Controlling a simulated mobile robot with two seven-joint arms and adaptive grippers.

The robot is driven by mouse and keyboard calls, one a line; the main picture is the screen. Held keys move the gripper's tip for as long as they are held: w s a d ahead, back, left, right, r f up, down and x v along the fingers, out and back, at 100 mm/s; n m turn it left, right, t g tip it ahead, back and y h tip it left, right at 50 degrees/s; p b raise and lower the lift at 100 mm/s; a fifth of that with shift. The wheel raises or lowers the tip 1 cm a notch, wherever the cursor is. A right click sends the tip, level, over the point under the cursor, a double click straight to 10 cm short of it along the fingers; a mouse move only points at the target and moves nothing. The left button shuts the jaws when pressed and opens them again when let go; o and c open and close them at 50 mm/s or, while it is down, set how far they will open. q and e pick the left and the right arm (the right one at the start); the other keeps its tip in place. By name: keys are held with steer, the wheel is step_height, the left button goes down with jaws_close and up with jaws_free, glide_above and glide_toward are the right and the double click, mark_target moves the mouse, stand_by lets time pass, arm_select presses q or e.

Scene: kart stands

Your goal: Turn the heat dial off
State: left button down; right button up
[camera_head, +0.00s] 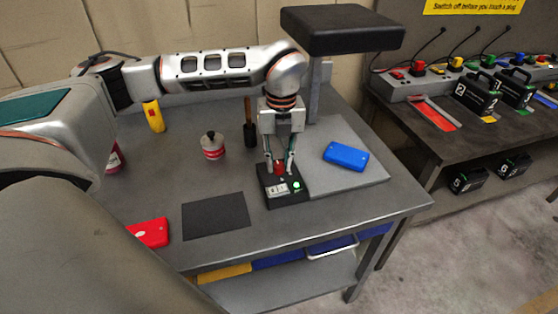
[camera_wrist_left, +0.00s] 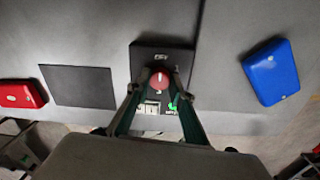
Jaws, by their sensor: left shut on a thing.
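The red heat dial (camera_head: 280,170) sits on top of a small black control box (camera_head: 285,201) on the grey workbench. The box has white markings and a lit green light at its front right. My left gripper (camera_head: 279,168) points down from above, with its fingers on either side of the dial and shut on it. In the left wrist view the dial (camera_wrist_left: 159,80) shows red with a pale mark, between the fingers (camera_wrist_left: 158,92). "OFF" seems to be printed on the box beyond the dial, but the lettering is small. My right gripper is not in view.
A blue case (camera_head: 345,156) lies on a grey plate (camera_head: 368,179) right of the box. A dark mat (camera_head: 216,217) and a red case (camera_head: 150,232) lie to the left. A red-and-white tin (camera_head: 213,149) and a yellow bottle (camera_head: 154,116) stand behind. A black-topped stand (camera_head: 340,30) rises at the back.

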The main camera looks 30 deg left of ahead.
mark_target(280, 165)
arm_select(q)
steer(key=c, duration=1.8)
jaws_free()
step_height(280, 165, up, 12)
steer(key=shift+w+d, duration=0.1)
steer(key=shift+d, duration=0.05)
